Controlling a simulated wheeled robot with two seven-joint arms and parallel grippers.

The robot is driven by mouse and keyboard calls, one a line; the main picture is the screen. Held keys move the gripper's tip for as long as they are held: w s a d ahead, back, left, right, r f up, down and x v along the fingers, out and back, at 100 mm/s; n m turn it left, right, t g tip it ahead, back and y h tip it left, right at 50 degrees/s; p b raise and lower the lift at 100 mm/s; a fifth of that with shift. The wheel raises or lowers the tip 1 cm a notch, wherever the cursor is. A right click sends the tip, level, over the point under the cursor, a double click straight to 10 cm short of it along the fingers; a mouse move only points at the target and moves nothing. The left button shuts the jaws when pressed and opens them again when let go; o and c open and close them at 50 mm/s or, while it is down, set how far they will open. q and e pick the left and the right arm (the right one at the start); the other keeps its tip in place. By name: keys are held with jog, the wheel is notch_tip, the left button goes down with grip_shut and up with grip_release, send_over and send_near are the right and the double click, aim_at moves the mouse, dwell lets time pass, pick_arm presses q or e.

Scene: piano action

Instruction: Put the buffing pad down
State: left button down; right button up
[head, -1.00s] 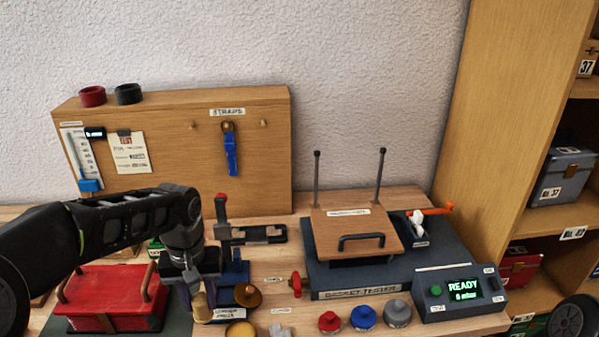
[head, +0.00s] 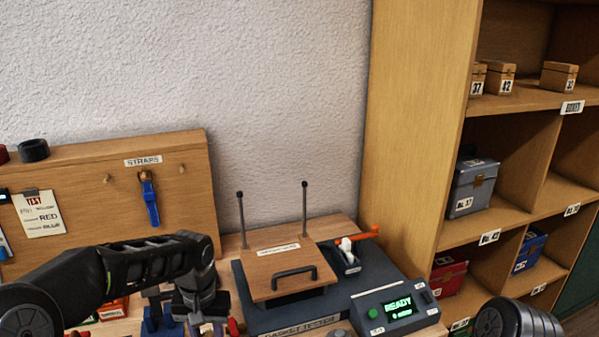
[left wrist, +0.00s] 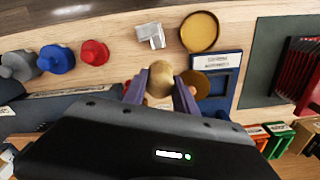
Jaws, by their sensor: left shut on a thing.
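The buffing pad (left wrist: 159,80), a small tan rounded piece, is between the purple fingers of my left gripper (left wrist: 160,88) in the left wrist view. The gripper is shut on it. A round yellow-rimmed dish (left wrist: 199,31) lies on the bench beyond the pad. A second brown-gold round piece (left wrist: 202,84) is just right of the gripper, partly hidden by a finger. My right gripper is not in view.
A small pale metal piece (left wrist: 150,36) and red (left wrist: 94,52), blue (left wrist: 57,59) and grey knobbed pieces stand on the bench. A blue tray (left wrist: 228,66) is close by on the right. The gasket tester (head: 345,294) stands beside my left arm, with shelves (head: 500,216) further right.

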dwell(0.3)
pick_arm(q)
jog(key=shift+a+f, duration=0.1)
jog(key=shift+a, duration=0.15)
jog(key=s+a+r+m+b, duration=0.4)
jog(key=s+a+m, duration=0.4)
jog(key=s+a, duration=0.2)
jog(key=shift+s+a+r+m+b, duration=0.2)
jog(key=shift+a+r+m+b, duration=0.3)
jog(key=shift+a, duration=0.4)
jog(key=shift+f, duration=0.15)
jog(key=shift+f, duration=3.15)
